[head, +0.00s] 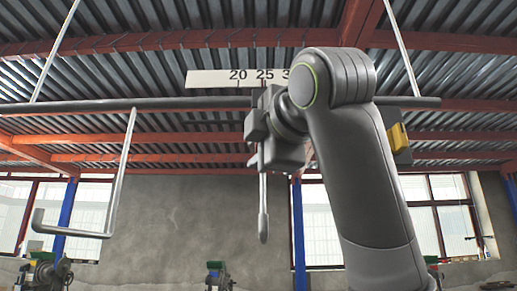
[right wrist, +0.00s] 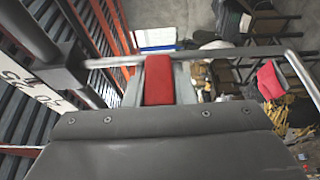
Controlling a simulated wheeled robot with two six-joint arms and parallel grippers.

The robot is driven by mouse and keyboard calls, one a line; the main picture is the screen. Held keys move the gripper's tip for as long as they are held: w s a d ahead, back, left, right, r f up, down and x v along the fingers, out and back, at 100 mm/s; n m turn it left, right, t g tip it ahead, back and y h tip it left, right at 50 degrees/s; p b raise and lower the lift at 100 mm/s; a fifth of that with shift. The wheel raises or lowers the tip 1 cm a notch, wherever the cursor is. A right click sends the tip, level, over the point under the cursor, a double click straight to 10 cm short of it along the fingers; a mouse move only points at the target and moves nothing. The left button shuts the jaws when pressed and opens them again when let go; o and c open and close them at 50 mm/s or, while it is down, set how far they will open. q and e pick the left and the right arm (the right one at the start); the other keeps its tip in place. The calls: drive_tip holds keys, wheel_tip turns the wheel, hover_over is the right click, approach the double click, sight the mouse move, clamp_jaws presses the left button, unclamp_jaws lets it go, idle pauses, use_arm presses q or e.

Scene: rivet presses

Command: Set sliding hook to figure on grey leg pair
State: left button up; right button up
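A sliding hook (head: 263,208) hangs from the long overhead rail, a thin pale rod with a thicker lower end. In the right wrist view the hook's rod (right wrist: 245,58) runs from a dark collar on the rail to a bend at the right. My right gripper (head: 286,153) is up against the upper rod, just below the rail. In the right wrist view its red-and-grey finger part (right wrist: 159,80) covers a stretch of the rod; whether it is shut is hidden. A white figure plate (head: 222,79) reads 20, 25 and a partly covered 3. My left gripper is not visible. I cannot identify a grey leg pair.
The grey rail (head: 180,103) crosses overhead. A bent rod (head: 122,172) hangs from it at the left, clear of my arm. A grey block with a yellow part (head: 398,140) is near the rail's right end. Room between the two hanging rods is free.

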clamp_jaws()
drive_tip(key=shift+d+f+b, duration=0.15)
drive_tip(key=shift+f+b, duration=0.05)
drive_tip(key=shift+b, duration=0.3)
drive_tip(key=shift+r, duration=0.1)
drive_tip(key=o, duration=0.6)
unclamp_jaws()
drive_tip(key=shift+d, duration=0.1)
drive_tip(key=shift+o, duration=0.2)
drive_tip(key=shift+s, duration=0.1)
